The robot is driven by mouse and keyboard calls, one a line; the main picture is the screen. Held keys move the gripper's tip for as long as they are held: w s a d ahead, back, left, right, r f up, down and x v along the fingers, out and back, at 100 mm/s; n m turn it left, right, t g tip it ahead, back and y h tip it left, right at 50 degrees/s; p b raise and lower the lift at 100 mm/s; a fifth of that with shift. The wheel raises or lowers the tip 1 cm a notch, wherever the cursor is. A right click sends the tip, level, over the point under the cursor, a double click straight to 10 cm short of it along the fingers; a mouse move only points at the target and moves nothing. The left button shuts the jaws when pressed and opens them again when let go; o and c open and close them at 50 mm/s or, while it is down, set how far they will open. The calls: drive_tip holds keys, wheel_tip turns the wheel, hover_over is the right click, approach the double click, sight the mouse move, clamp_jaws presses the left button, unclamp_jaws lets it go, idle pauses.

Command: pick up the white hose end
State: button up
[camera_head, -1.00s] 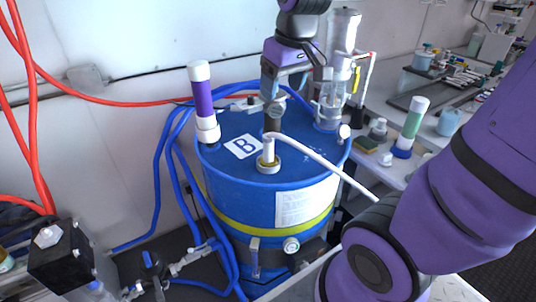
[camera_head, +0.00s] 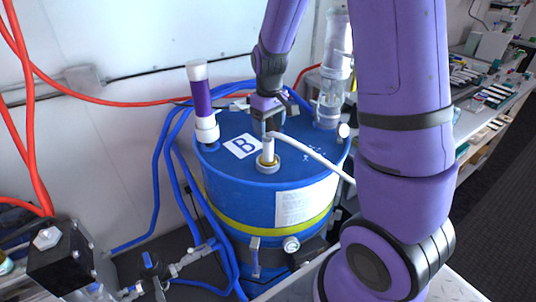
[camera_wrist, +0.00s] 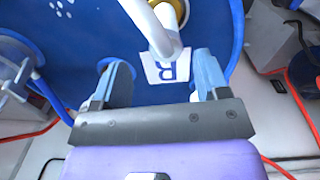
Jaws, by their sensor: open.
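The white hose (camera_head: 314,157) rises from the pale ring fitting on top of the blue drum (camera_head: 233,190), bends over and runs down to the right. Its upright white end piece (camera_head: 268,152) stands in that ring. My gripper (camera_head: 267,126) is open just above and behind the bend, fingers pointing down. In the wrist view, my gripper (camera_wrist: 163,72) has its two fingers apart, with the hose bend (camera_wrist: 164,42) showing between and just ahead of them. Nothing is gripped. The hose's lower right part is hidden behind my arm.
A purple-and-white cylinder (camera_head: 203,105) stands at the drum's left rim. A clear cylinder (camera_head: 332,85) stands at the back right. The "B" label (camera_head: 242,146) lies left of the hose. Blue hoses (camera_head: 160,175) loop at the left; red hoses (camera_head: 28,110) hang further left.

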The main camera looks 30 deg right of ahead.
sight(267, 143)
drive_tip(key=shift+s+a+f, duration=0.1)
drive_tip(key=shift+a+f, duration=0.1)
drive_tip(key=shift+f, duration=1.6)
drive_tip(key=shift+a+f, duration=0.15)
drive_tip(key=shift+f, duration=1.6)
drive_tip(key=c, duration=1.2)
drive_tip(key=shift+o, duration=0.2)
drive_tip(key=shift+r, duration=0.15)
